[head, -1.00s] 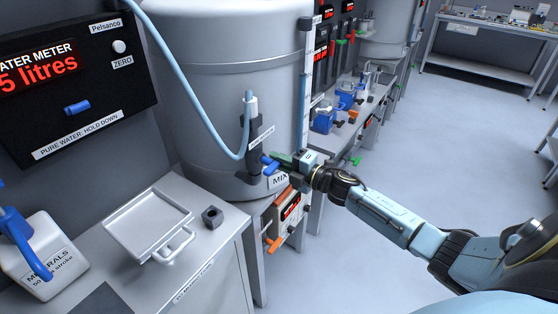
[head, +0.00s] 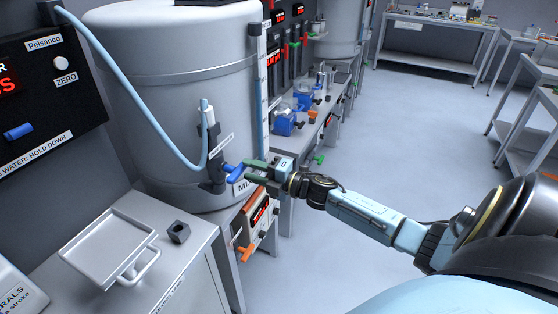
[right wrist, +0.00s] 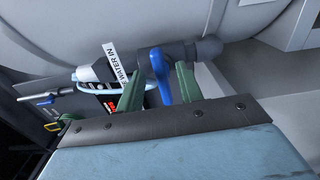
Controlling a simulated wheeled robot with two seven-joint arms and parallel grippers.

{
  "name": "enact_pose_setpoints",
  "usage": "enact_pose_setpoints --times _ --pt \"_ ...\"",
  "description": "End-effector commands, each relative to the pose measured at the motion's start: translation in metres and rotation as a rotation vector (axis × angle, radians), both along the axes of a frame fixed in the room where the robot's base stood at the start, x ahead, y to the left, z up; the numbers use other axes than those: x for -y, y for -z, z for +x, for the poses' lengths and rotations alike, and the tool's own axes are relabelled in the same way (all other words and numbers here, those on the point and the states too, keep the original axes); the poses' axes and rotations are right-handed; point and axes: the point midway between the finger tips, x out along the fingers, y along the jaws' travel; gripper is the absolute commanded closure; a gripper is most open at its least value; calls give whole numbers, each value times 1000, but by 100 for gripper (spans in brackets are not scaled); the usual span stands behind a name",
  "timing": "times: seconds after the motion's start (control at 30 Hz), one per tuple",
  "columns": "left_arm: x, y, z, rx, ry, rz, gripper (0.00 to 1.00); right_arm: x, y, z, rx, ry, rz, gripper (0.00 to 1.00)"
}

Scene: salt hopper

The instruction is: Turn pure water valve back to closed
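The pure water valve, labelled WATER IN, is a dark fitting (head: 213,150) on the side of the grey tank (head: 180,90), with a light blue hose running into its top. Its blue handle (head: 233,172) sticks out to the right. My right gripper (head: 254,171) is at the handle, its green fingers pointing left at it. In the right wrist view the blue handle (right wrist: 161,76) lies between the two parted fingers (right wrist: 158,88), closer to the right one; a gap shows on the left. My left gripper is not in view.
A meter panel (head: 40,100) with a blue switch hangs at the left. Below it a metal cabinet carries a tray (head: 75,252) and a dark block (head: 179,232). A small unit with an orange handle (head: 246,252) sits under the tank. Open floor lies at the right.

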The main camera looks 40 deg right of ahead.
Motion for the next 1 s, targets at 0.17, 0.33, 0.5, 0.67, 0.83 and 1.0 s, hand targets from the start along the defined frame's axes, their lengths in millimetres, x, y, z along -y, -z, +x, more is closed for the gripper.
enact_pose_setpoints --times 0.17,0.33,0.5,0.67,0.83,1.0 --pt "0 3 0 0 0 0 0 13 2 -34 -5 0 -1 64" --pt "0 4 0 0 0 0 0 25 2 -61 -3 0 0 64" --pt "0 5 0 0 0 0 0 33 1 -80 -2 0 0 64" --pt "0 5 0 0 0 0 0 36 0 -88 0 0 0 64" --pt "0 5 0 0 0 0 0 37 0 -90 0 0 0 64" --pt "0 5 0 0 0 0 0 37 0 -90 0 0 0 64"
